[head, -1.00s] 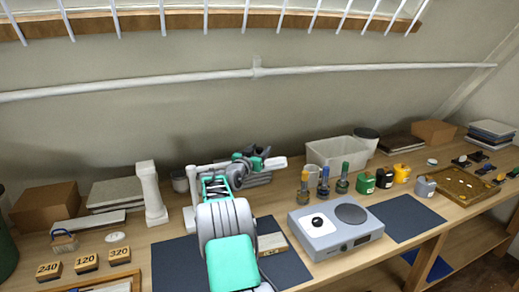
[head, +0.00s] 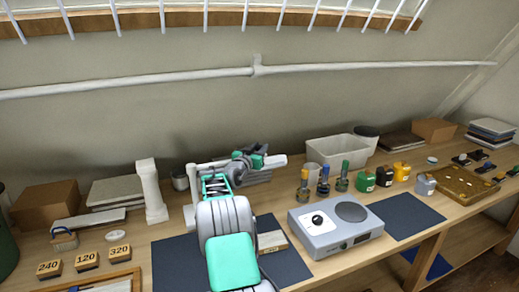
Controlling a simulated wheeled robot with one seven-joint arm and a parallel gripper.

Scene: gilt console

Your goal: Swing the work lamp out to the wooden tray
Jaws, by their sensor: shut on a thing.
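A white upright post (head: 190,217) with a white horizontal bar (head: 278,161) reaching right from its top stands behind my arm; it appears to be the work lamp. My gripper (head: 248,160) is at this bar, shut on it near its right part. My own arm hides much of the post and bar, and I cannot make out the lamp's head clearly. A wooden-rimmed tray (head: 122,275) lies at the bottom left, cut off by the picture's edge.
Numbered blocks (head: 86,259) and a white pillar (head: 151,192) stand left. A grey device with a round plate (head: 337,227) stands right of the dark mat (head: 287,262). Several bottles (head: 323,183) stand behind it. A brown tray (head: 448,193) with small parts lies far right.

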